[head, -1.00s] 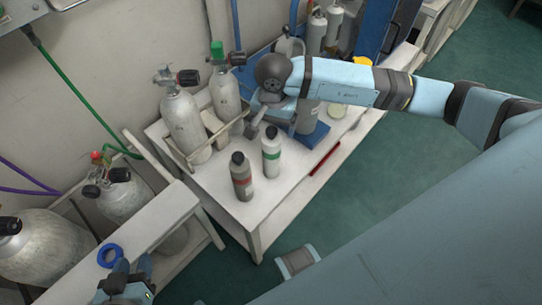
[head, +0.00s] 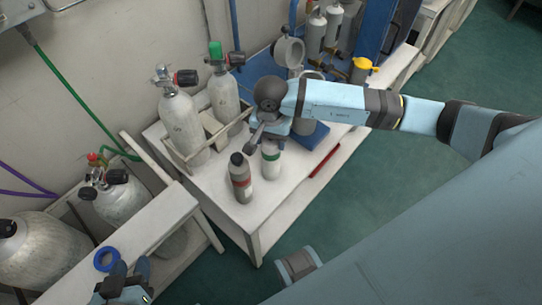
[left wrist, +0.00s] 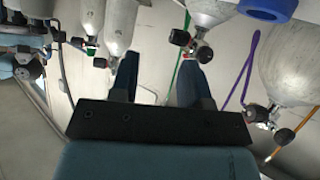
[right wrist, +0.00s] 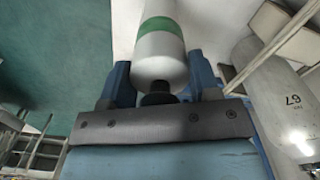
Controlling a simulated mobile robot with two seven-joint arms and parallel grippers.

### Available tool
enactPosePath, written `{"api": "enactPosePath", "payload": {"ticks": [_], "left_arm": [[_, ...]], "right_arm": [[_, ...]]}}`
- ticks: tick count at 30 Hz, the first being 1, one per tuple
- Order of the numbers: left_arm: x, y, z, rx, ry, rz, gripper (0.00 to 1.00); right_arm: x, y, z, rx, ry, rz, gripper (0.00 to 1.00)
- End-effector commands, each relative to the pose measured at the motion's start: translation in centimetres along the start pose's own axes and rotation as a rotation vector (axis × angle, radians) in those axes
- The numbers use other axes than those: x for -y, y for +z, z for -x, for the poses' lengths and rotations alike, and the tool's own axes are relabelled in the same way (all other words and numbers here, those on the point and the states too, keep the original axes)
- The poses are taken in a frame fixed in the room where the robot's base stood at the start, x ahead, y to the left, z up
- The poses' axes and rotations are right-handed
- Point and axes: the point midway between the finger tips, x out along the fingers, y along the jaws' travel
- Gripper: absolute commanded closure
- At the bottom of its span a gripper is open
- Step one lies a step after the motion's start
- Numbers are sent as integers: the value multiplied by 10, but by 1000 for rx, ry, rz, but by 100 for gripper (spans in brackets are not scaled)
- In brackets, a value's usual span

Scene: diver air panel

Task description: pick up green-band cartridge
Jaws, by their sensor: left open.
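The green-band cartridge (head: 271,163) stands upright on the white bench, its top partly hidden by my right gripper (head: 257,138). In the right wrist view the cartridge (right wrist: 160,48) lies between the two blue fingers of my right gripper (right wrist: 160,85), its dark cap towards the palm. The fingers are apart with small gaps beside the cap; I see no grip on it. My left gripper (head: 130,268) is open and empty at the lower left, near a blue ring; its spread fingers (left wrist: 165,75) also show in the left wrist view.
A grey red-band cartridge (head: 241,180) stands close to the left of the green-band one. Tall cylinders (head: 183,130) stand in a rack behind. A blue tray (head: 312,135) and a red strip (head: 325,161) are to the right. The blue ring (head: 107,258) lies on the lower-left ledge.

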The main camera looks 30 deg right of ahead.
Motion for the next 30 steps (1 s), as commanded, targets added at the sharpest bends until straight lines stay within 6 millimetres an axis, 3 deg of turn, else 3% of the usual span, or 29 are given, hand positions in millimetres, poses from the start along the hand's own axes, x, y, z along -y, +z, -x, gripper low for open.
{"api": "enactPosePath", "payload": {"ticks": [1,4,5,17,23,30], "left_arm": [[0,0,0,1,0,-1,57],[0,1,0,1,0,-1,57],[0,0,0,1,0,-1,57],[0,-1,1,3,-1,-2,57],[1,-4,3,9,-5,-6,57],[3,-1,3,32,-14,-14,57]], "right_arm": [[0,0,0,0,0,0,69],[0,0,0,0,0,0,92],[0,0,1,0,-1,0,95],[1,-1,12,-2,-2,0,95],[1,-1,45,-3,-5,1,95],[1,-1,115,-4,-5,2,95]]}}
